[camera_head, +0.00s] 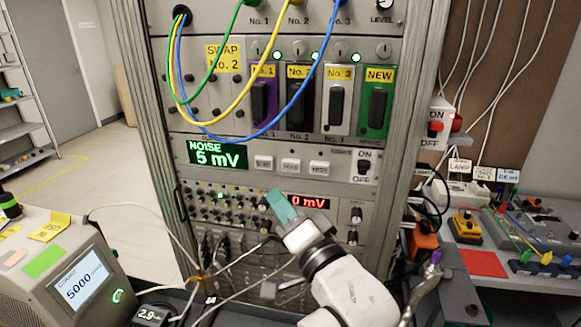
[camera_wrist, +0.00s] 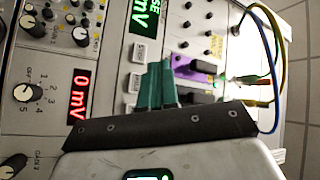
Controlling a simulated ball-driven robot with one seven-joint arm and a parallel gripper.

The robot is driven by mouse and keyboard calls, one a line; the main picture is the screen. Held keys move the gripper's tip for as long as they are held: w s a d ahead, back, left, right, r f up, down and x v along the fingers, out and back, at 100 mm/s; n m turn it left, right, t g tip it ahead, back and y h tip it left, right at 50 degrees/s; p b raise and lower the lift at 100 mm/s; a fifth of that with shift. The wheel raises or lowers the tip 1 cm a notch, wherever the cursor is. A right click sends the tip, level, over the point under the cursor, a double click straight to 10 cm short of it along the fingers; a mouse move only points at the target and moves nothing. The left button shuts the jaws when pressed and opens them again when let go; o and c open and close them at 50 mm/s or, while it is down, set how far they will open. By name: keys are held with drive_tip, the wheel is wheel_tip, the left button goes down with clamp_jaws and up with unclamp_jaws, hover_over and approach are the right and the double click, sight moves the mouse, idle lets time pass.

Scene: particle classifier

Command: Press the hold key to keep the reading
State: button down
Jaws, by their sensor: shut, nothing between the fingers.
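A row of three small pale keys sits right of the green NOISE display (camera_head: 217,154), which reads 5 mV. The middle key, apparently the hold key (camera_head: 291,165), has lettering too small to read surely. In the wrist view, turned sideways, two keys show: the upper one (camera_wrist: 139,52) and the lower one, apparently the hold key (camera_wrist: 137,82). My gripper (camera_head: 279,204) has teal fingers, shut and empty, below the key row in the head view. In the wrist view the fingertips (camera_wrist: 160,70) appear beside the keys; I cannot tell their distance from the panel.
A red 0 mV display (camera_head: 309,202) lies below the keys. An ON/OFF switch (camera_head: 364,167) is to their right. Green, yellow and blue cables hang above, before the coloured modules. A light instrument (camera_head: 75,275) stands at left, and a cluttered bench (camera_head: 520,285) at right.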

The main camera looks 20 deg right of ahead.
sight(286, 166)
drive_tip(key=shift+w+d+b, duration=0.25)
drive_tip(key=shift+w+d, duration=0.55)
drive_tip(key=shift+w, duration=0.3)
drive_tip(key=shift+w+d+b, duration=0.2)
drive_tip(key=shift+w+d, duration=0.6)
drive_tip(key=shift+w, duration=0.25)
drive_tip(key=shift+w+d+b, duration=0.25)
drive_tip(key=shift+w+d, duration=0.55)
drive_tip(key=shift+w, duration=0.3)
drive_tip(key=shift+w+d, duration=0.1)
drive_tip(key=shift+w+d, duration=0.15)
drive_tip(key=shift+w, duration=0.05)
drive_tip(key=shift+w+d, duration=0.5)
drive_tip(key=shift+w, duration=0.2)
idle(0.8)
drive_tip(key=shift+s, duration=0.1)
drive_tip(key=shift+s+a+p, duration=0.4)
drive_tip(key=shift+s+a, duration=0.3)
drive_tip(key=shift+s, duration=0.25)
drive_tip(key=shift+a, duration=0.1)
drive_tip(key=shift+s+a+p, duration=0.5)
drive_tip(key=shift+s+a, duration=0.2)
drive_tip(key=shift+s, duration=0.35)
drive_tip(key=shift+s+a+p, duration=0.5)
drive_tip(key=shift+s+a, duration=0.2)
drive_tip(key=shift+s, duration=0.3)
